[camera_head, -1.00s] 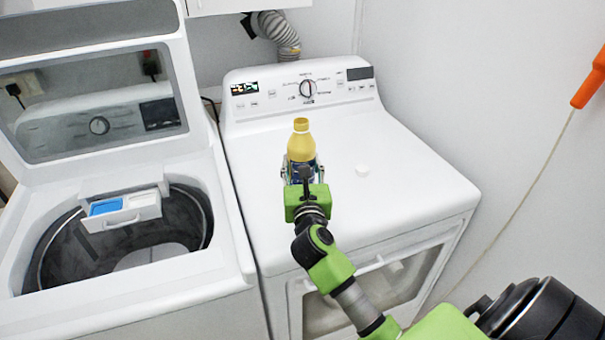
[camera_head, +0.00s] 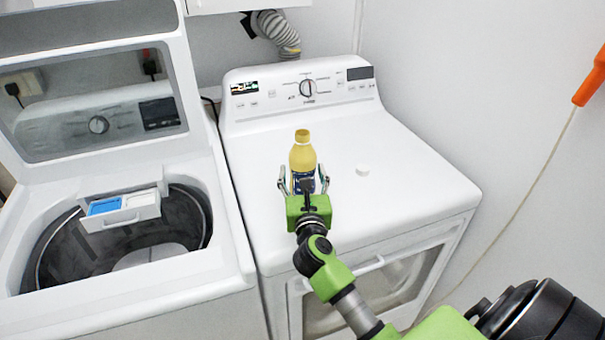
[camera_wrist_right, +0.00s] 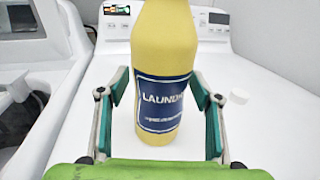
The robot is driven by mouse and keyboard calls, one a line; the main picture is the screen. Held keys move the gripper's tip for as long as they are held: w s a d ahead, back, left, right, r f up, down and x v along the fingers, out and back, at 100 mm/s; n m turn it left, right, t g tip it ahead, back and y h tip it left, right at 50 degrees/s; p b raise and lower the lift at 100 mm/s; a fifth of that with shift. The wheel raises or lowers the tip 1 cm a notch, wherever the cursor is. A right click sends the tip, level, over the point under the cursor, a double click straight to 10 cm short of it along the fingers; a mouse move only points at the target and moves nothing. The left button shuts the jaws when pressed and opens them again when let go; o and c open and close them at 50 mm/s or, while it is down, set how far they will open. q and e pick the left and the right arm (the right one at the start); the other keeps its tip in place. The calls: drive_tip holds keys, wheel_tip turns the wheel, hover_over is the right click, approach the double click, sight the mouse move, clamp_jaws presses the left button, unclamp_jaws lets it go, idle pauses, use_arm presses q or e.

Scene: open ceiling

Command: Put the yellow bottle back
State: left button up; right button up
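The yellow bottle (camera_head: 302,155), with a dark blue label, stands upright on the white dryer top (camera_head: 400,170). It also shows in the right wrist view (camera_wrist_right: 165,55), where the label reads "LAUND" and more. My right gripper (camera_head: 304,180) is around the bottle's lower part. In the wrist view its two fingers (camera_wrist_right: 160,105) stand apart on either side of the bottle, with a gap on both sides, so it is open and not touching. My left gripper is not in view.
A small white cap (camera_head: 362,170) lies on the dryer top to the bottle's right. An open top-load washer (camera_head: 225,235) with a blue and white drawer (camera_head: 122,209) stands to the left. The dryer's control panel (camera_head: 300,88) rises behind. Most of the dryer top is clear.

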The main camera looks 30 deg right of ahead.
drive_tip(key=shift+r, duration=0.25)
drive_tip(key=b+v, duration=0.2)
drive_tip(key=v, duration=0.9)
drive_tip(key=shift+f, duration=0.15)
drive_tip(key=shift+s+a, duration=0.15)
drive_tip(key=shift+s, duration=0.3)
drive_tip(key=shift+a, duration=0.1)
